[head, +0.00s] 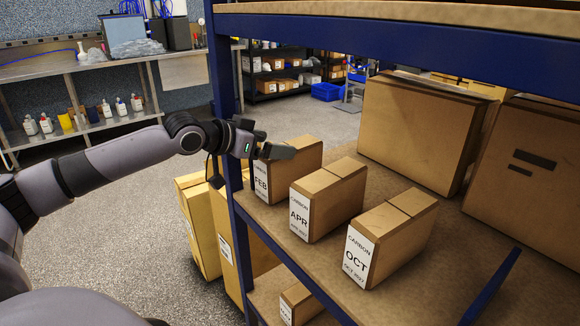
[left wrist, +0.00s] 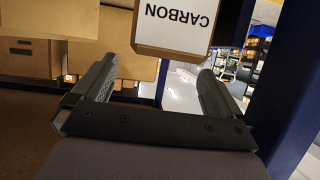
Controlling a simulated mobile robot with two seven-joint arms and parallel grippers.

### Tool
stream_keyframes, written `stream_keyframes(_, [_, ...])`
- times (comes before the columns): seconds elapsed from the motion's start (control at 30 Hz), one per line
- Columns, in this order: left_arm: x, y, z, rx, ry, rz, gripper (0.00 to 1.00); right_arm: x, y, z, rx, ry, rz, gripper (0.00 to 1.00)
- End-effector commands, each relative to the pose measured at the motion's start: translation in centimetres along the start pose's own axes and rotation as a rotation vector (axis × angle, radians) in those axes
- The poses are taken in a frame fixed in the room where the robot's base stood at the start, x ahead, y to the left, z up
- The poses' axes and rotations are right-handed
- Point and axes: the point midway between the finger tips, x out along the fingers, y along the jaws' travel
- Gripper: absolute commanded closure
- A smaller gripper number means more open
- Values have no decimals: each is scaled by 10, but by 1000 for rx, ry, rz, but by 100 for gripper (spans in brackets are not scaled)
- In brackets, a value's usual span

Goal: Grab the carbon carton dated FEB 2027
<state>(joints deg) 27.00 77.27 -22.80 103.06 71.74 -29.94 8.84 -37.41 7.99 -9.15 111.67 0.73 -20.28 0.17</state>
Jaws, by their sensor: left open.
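The carbon carton marked FEB (head: 303,160) stands on the shelf at the left end of a row of three small brown cartons. Its white label faces the shelf's front edge; the small print below FEB is too fine to read. My left gripper (head: 280,150) is open at this carton's upper front and hides part of it. In the left wrist view, a carton with an upside-down CARBON label (left wrist: 176,22) lies ahead of the open left gripper (left wrist: 155,88), across the gap between the fingers, with its month out of frame. My right gripper is not in view.
Carbon cartons marked APR (head: 330,205) and OCT (head: 395,240) stand to the right on the same shelf. Larger boxes (head: 420,130) stand behind. A blue upright (head: 222,80) is close to my left wrist, and a blue beam (head: 420,45) runs above.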

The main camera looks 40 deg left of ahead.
Motion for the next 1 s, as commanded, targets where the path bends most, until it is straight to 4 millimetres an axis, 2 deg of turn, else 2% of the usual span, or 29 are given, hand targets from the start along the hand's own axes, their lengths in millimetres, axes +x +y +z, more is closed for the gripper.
stream_keyframes(0.33, [36, -1, 2, -3, 2, 1, 0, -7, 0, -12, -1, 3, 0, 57])
stream_keyframes(0.7, [42, -1, 3, 0, 0, 0, 0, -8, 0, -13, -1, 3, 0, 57])
stream_keyframes(0.77, [42, -1, 3, 0, 0, 0, 16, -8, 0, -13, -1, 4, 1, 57])
stream_keyframes(0.8, [42, -1, 3, 0, 0, 0, 29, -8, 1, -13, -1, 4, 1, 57])
stream_keyframes(1.0, [42, -1, 3, 0, 0, 0, 93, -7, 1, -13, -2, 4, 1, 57])
